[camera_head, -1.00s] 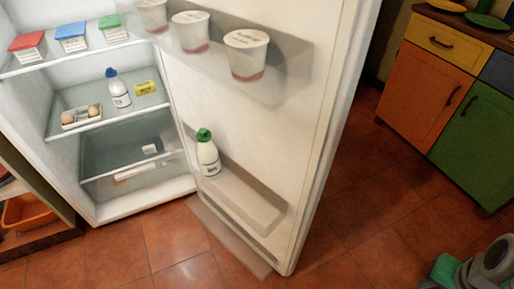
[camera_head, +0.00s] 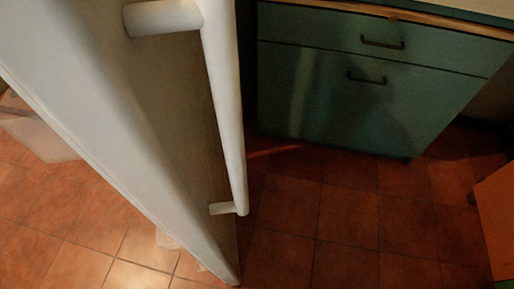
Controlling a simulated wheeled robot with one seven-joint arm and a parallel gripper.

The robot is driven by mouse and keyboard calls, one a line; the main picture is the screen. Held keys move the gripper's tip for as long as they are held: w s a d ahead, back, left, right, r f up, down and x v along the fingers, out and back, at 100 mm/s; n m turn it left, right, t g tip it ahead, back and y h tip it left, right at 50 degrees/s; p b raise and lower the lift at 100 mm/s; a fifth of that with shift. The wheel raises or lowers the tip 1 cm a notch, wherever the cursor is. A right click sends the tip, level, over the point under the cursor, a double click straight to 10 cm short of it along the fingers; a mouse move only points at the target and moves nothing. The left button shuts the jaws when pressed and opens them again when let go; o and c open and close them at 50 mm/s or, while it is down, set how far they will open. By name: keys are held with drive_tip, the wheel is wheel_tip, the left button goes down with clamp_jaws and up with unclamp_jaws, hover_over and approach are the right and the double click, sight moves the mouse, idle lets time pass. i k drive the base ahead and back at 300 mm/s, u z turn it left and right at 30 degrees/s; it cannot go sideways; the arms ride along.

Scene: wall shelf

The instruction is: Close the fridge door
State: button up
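The white fridge door (camera_head: 85,110) stands open and fills the left of the head view, seen close and almost edge-on. Its outer face is turned to the right, with a long white bar handle (camera_head: 224,105) on it. A piece of a translucent door shelf (camera_head: 40,135) shows on the inner side at the far left. The fridge body and its contents are out of view or hidden. My gripper is not in view, and nothing is seen touching the door or handle.
A dark green cabinet (camera_head: 350,95) with two black pulls stands behind the door to the right. An orange cabinet (camera_head: 497,220) edges in at the far right. Bare red tile floor (camera_head: 340,225) lies between them and the door.

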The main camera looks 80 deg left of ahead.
sight(148, 93)
drive_tip(key=u, duration=0.65)
drive_tip(key=i, duration=1.1)
drive_tip(key=u, duration=3.6)
drive_tip(key=i, duration=0.5)
drive_tip(key=u, duration=0.6)
drive_tip(key=k, duration=1.3)
drive_tip(key=u, duration=0.65)
drive_tip(key=i, duration=1)
drive_tip(key=u, duration=0.35)
